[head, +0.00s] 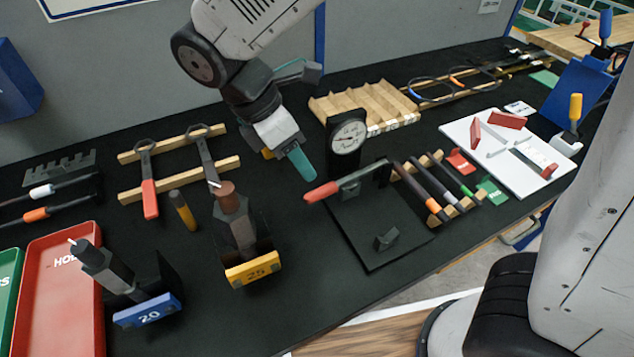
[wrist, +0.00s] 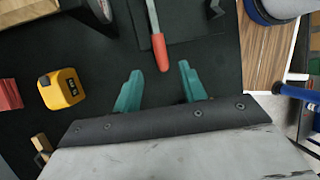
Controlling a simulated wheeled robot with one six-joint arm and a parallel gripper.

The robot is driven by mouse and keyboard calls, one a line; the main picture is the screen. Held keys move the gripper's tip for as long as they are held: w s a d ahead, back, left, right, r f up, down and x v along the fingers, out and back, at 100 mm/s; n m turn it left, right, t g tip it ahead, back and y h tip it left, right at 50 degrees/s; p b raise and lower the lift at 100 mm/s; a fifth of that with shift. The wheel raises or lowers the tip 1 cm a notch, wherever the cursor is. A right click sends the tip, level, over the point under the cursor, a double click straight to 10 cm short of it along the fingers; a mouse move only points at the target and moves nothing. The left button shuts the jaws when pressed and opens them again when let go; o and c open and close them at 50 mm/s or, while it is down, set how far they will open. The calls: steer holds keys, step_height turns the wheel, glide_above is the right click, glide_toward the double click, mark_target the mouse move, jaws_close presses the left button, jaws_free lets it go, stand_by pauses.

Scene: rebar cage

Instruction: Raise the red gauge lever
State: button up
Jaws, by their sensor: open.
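The red gauge lever (head: 322,191) is a red-handled grey bar, lying roughly level over a black base plate (head: 385,240) beside a round dial gauge (head: 347,132). My gripper (head: 303,170) has teal fingers and hangs just above and left of the red handle in the head view. In the wrist view the open fingers (wrist: 160,70) point toward the lever, and the red handle end (wrist: 160,54) shows at the gap between the tips. Nothing is gripped. I cannot tell how far the handle is from the fingers in depth.
A dark hexagonal tool in a yellow stand marked 25 (head: 253,268) is left of the lever. A blue stand marked 20 (head: 148,311) is farther left. A rack of tools (head: 437,188) is close right of the lever. The mat in front of the yellow stand is clear.

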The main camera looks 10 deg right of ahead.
mark_target(320, 189)
steer(key=x, duration=0.7)
steer(key=shift+d+f, duration=0.1)
steer(key=shift+f, duration=0.15)
jaws_close()
